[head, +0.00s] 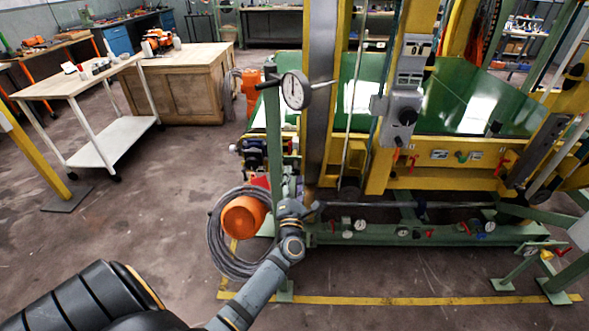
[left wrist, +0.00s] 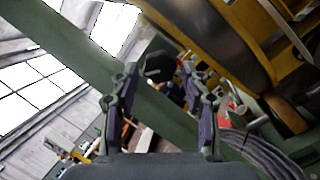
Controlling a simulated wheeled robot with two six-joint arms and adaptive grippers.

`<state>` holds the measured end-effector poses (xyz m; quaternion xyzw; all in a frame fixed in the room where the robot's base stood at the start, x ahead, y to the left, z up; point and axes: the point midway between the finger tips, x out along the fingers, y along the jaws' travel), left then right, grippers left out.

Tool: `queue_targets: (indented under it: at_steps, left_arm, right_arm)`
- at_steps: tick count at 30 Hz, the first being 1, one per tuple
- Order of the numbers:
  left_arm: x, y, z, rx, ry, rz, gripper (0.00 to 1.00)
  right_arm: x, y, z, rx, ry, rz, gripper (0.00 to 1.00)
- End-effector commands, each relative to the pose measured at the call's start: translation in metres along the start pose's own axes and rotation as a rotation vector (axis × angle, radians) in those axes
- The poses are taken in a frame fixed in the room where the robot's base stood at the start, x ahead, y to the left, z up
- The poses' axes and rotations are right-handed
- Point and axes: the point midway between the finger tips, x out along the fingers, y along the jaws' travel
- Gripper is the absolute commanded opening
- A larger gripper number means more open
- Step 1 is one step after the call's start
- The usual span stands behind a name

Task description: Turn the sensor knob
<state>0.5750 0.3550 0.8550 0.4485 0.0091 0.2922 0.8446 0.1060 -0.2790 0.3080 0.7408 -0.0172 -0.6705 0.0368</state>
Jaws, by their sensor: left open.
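My left gripper (left wrist: 160,72) is open, its two fingers spread on either side of a dark rounded part (left wrist: 159,65) that shows beyond the tips by a green beam. I cannot tell if this part is the sensor knob or if the fingers touch it. In the head view my left gripper (head: 314,209) is small and partly hidden by its wrist, low beside the machine's green base. A grey box with a dark round knob (head: 407,116) is mounted on the yellow upright, well above and right of this gripper. My right gripper is not in view.
A coiled grey hose (head: 219,237) and an orange cylinder (head: 243,217) sit close left of my left wrist. The machine's green base rail (head: 430,235) carries several gauges and red handles.

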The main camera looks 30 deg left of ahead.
Motion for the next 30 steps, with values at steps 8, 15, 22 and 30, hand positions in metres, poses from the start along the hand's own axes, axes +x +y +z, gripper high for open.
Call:
queue_targets:
  at_steps: [8, 15, 22, 30]
  left_arm:
    - [0.033, 0.0, 0.0, 0.002, 0.0, -0.001, 0.46]
    - [0.034, -0.001, 0.0, 0.002, 0.0, -0.001, 0.46]
    - [0.034, -0.001, 0.0, 0.002, 0.0, -0.001, 0.19]
    - [0.034, 0.0, 0.0, 0.009, 0.0, -0.002, 0.04]
  right_arm:
    - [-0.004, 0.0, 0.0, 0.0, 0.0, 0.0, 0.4]
    - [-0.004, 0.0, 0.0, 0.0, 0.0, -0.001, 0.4]
    - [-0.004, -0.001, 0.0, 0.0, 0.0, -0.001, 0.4]
    - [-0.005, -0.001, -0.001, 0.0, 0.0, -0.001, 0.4]
